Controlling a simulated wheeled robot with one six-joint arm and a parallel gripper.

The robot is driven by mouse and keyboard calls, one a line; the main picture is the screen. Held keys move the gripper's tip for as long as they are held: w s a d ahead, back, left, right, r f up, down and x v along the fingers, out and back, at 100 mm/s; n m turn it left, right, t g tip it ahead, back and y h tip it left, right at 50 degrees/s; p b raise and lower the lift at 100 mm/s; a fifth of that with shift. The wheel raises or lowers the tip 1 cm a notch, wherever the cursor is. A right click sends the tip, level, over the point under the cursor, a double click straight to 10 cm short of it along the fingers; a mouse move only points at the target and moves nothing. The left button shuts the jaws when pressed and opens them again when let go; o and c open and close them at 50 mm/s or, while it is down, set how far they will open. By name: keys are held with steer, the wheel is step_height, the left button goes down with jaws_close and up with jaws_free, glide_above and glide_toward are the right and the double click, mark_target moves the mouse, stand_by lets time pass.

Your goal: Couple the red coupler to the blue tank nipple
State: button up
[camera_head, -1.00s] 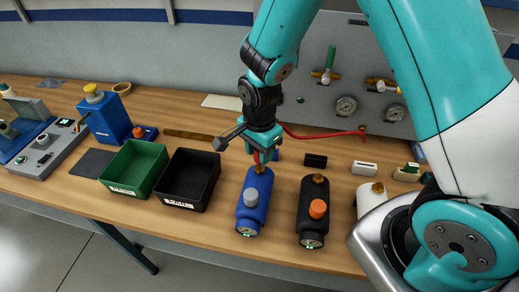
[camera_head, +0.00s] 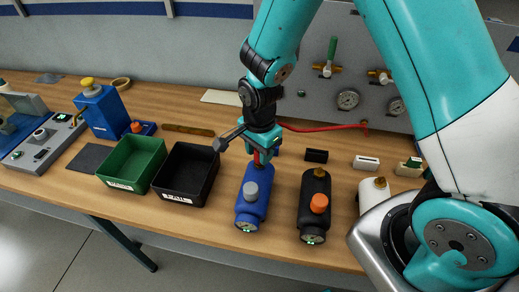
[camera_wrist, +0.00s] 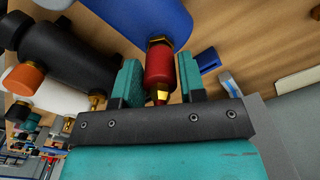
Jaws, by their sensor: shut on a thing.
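The blue tank (camera_head: 249,204) lies on the bench in the head view, with a grey knob on top. Its near end fills the top of the wrist view (camera_wrist: 130,15), with a brass nipple (camera_wrist: 158,42) facing my gripper. My gripper (camera_wrist: 159,80) is shut on the red coupler (camera_wrist: 159,66), which sits between the two teal fingers. The coupler's end is in line with the brass nipple and looks to meet it; whether it is locked on cannot be told. In the head view my gripper (camera_head: 259,149) is at the tank's far end and mostly hides the coupler.
A red hose (camera_head: 318,128) runs from my gripper to the gauge panel (camera_head: 300,60). A black tank (camera_head: 309,215) and a white tank (camera_head: 371,192) lie to the right. A black bin (camera_head: 203,160) and a green bin (camera_head: 121,180) stand to the left.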

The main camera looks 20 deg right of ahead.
steer(key=o, duration=1.2)
step_height(320, 180, up, 17)
steer(key=b, duration=0.3)
steer(key=shift+r, duration=0.15)
steer(key=s+a+n+y+b, duration=0.1)
steer(key=s+n, duration=0.5)
steer(key=n, duration=0.1)
steer(key=s+a+n+y+b, duration=0.1)
steer(key=s+a+n, duration=0.1)
steer(key=s+n, duration=0.4)
steer(key=s+a+n+y+b, duration=0.1)
steer(key=s+n+y, duration=0.1)
steer(key=s+n, duration=0.4)
steer(key=shift+s+a+n, duration=0.25)
steer(key=shift+n, duration=0.65)
